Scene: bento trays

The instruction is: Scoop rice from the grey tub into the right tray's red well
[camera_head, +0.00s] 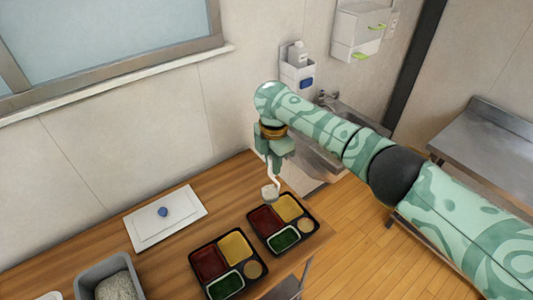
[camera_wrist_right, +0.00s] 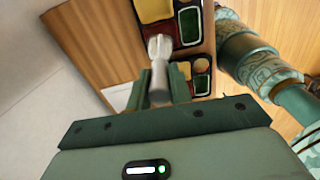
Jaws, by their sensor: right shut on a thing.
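The right tray (camera_head: 265,243) is black, with a red well (camera_head: 264,219) at its upper left, plus yellow, green and small round tan parts. My right gripper (camera_head: 272,158) is shut on a pale scoop, whose cup (camera_head: 270,193) hangs just beyond the red well's far edge. I cannot tell what is in the cup or its exact height. In the right wrist view the grey-white scoop (camera_wrist_right: 160,48) shows between the fingers. The grey tub (camera_head: 83,276) stands at the lower left with pale rice (camera_head: 116,287) in it, cut by the picture edge. My left gripper is out of view.
A second black tray (camera_head: 193,262) with similar wells sits left of the right tray. A white lid-like board (camera_head: 180,224) with a blue knob (camera_head: 163,212) lies behind. A sink (camera_head: 350,118) stands beyond the table's right end. Bare wood lies between board and trays.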

